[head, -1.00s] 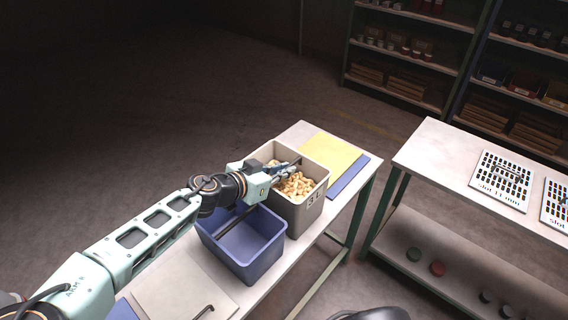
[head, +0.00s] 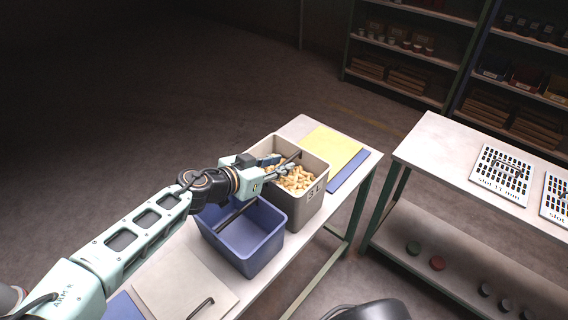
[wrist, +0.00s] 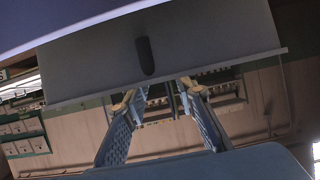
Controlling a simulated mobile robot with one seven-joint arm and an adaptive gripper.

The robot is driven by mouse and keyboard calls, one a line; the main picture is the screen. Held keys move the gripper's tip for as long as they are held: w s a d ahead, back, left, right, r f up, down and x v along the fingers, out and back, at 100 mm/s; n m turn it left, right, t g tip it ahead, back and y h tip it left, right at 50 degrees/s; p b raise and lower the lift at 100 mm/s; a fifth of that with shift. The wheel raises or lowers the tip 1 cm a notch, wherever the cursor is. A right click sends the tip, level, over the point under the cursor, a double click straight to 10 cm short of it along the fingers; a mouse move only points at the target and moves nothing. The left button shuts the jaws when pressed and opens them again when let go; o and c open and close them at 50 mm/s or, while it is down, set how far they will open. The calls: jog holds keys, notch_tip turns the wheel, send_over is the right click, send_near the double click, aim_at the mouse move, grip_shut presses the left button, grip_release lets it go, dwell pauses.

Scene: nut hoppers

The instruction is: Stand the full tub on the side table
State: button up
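The full tub (head: 313,207) is grey, marked on its side and heaped with tan pieces (head: 298,181). It is over the far part of the near table, behind the blue tub, and looks slightly raised; its base is partly hidden. A dark bar handle (head: 292,158) crosses its top. My gripper (head: 285,167) is at this handle and appears closed around it. In the wrist view, my fingers (wrist: 160,92) stand a little apart past the rim of a grey wall (wrist: 210,40); the grip itself is unclear. The table at right (head: 440,150), likely the side table, has bare top at its left end.
A yellow sheet (head: 330,150) and a blue strip (head: 347,174) lie beyond. Slotted white plates (head: 502,172) occupy the right table's right part. Shelves (head: 400,50) stand behind. A floor gap separates the tables.

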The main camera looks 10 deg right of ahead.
jog(key=v, duration=0.9)
jog(key=shift+s+a+r, duration=0.15)
jog(key=shift+s+a, duration=0.1)
jog(key=shift+a, duration=0.05)
